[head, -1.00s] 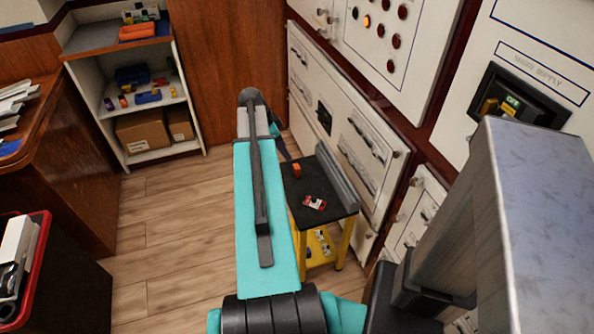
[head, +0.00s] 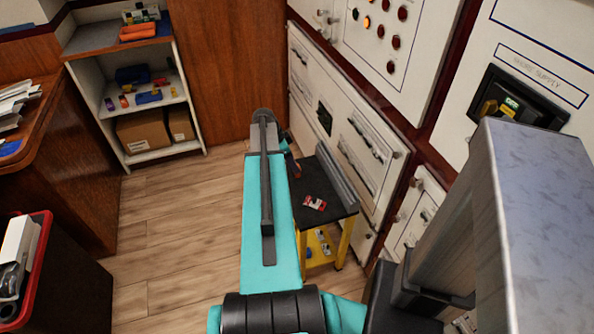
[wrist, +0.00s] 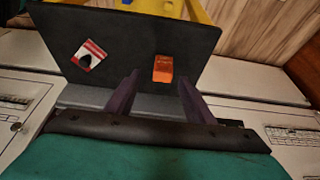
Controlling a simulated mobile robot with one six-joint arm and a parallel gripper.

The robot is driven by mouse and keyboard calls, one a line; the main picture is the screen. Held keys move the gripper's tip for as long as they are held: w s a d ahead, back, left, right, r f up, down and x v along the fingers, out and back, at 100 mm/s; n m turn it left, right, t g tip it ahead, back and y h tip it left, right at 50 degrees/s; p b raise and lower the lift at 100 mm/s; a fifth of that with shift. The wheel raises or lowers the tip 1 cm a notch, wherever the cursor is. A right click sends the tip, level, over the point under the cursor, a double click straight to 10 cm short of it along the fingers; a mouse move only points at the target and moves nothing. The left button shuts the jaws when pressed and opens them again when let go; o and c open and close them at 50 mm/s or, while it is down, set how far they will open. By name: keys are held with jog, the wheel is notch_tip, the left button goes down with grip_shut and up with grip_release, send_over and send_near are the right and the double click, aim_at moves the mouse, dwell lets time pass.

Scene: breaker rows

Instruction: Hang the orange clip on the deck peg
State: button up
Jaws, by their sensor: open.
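The orange clip (wrist: 163,69) lies on the black top of the small yellow cart (wrist: 115,45) in the wrist view. My gripper (wrist: 159,80) is open there, with its two dark fingers apart and the clip showing between and just beyond their tips. No contact with the clip is visible. In the head view, my gripper (head: 292,165) is over the left side of the cart top and mostly hides the clip. I cannot make out a deck peg in either view.
A red and white tag (wrist: 89,55) lies on the cart top beside the clip. The cart stands close against white breaker panels (head: 350,130) on the right. A shelf unit (head: 140,90) stands at the back left. The wooden floor left of my arm is clear.

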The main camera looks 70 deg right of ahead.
dwell(0.3)
jog(key=shift+d+p+x, duration=0.15)
jog(key=shift+p+x, duration=0.05)
jog(key=shift+x, duration=0.75)
jog(key=shift+d+p+x, duration=0.15)
jog(key=shift+x, duration=0.85)
jog(key=shift+d+f, duration=0.1)
jog(key=shift+f, duration=0.5)
jog(key=c, duration=1.2)
jog(key=shift+r, duration=0.15)
